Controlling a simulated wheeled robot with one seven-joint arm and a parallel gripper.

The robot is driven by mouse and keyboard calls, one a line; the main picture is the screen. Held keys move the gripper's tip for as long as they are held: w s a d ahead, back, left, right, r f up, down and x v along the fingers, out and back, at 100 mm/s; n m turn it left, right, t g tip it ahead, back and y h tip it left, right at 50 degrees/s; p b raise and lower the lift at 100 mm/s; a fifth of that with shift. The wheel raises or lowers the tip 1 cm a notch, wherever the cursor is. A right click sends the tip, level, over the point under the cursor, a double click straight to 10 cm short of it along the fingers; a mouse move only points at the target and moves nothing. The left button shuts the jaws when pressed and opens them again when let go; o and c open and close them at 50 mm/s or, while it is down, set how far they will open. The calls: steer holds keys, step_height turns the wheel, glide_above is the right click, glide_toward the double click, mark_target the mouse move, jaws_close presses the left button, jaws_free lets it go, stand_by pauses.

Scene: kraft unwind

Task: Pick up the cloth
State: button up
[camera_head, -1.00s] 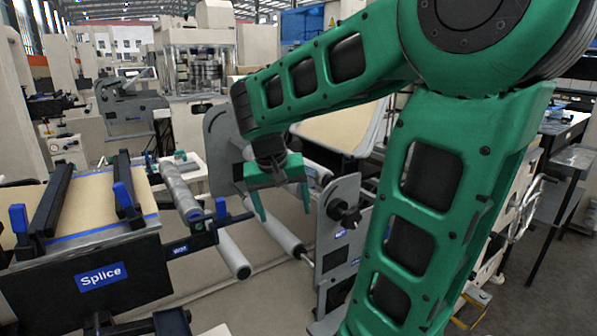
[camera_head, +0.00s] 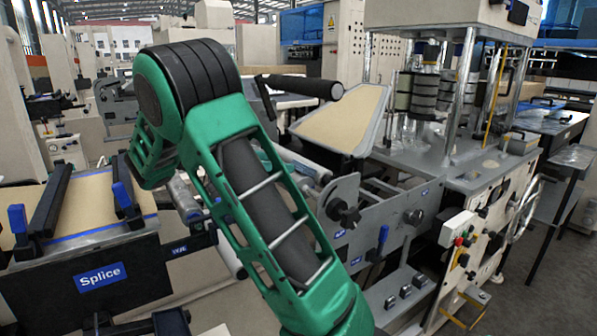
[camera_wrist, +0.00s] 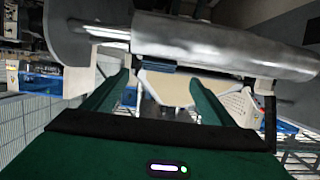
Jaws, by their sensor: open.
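I cannot make out a cloth in either view. My gripper (camera_wrist: 158,82) shows in the wrist view with its two green fingers spread apart and nothing between them. Beyond the fingers, a tan surface in a pale frame (camera_wrist: 166,88) shows in the gap. In the head view my gripper is not visible; my green arm bends over to the left, near the Splice table (camera_head: 92,214).
A grey metal roller (camera_wrist: 222,46) crosses the top of the wrist view, close to the fingers. In the head view, a tilted tan panel (camera_head: 342,117) and a machine with a control panel (camera_head: 466,240) stand at the right. Dark floor (camera_head: 545,270) is open at lower right.

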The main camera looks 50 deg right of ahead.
mark_target(297, 163)
steer(key=x, duration=1)
steer(key=shift+s+d, duration=0.15)
steer(key=shift+d, duration=0.2)
steer(key=c, duration=1.2)
steer(key=shift+r, duration=0.1)
